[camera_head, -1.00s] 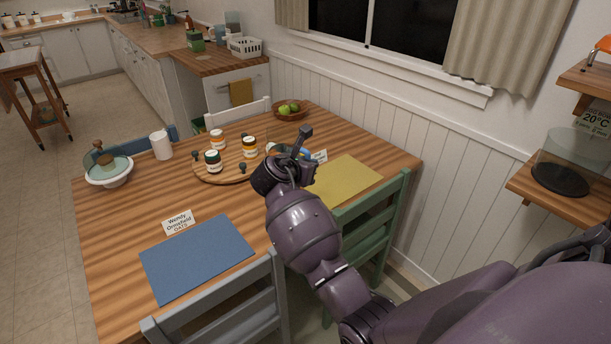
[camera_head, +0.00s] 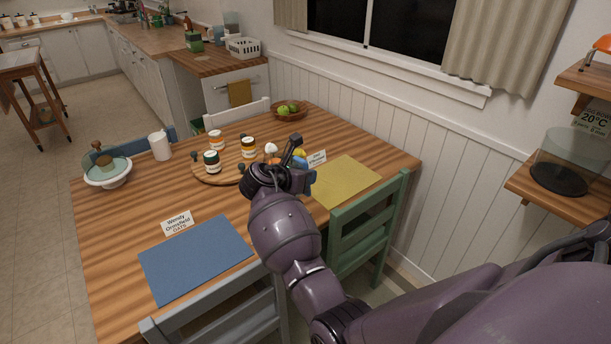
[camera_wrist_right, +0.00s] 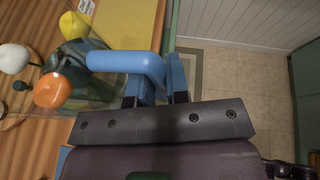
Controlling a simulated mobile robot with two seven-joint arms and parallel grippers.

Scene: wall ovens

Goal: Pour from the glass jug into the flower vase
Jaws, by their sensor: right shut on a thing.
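My right gripper (camera_wrist_right: 156,92) is shut on the blue handle of the glass jug (camera_wrist_right: 150,62). The jug's clear body lies to the left in the wrist view and is hard to make out against the table. A yellow, an orange (camera_wrist_right: 52,90) and a white ball-shaped flower head show beside and through the glass. In the head view the flower heads (camera_head: 271,149) show just behind my right gripper (camera_head: 292,152). The vase itself is mostly hidden there, and I cannot tell whether jug and vase touch. My left gripper is out of view.
A round wooden board (camera_head: 211,178) with several jars stands left of my gripper. A yellow mat (camera_head: 347,182) with a card lies to the right, a blue mat (camera_head: 195,260) in front. A green chair (camera_head: 370,230) and a grey chair stand close to my arm. A fruit bowl (camera_head: 289,113) is behind.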

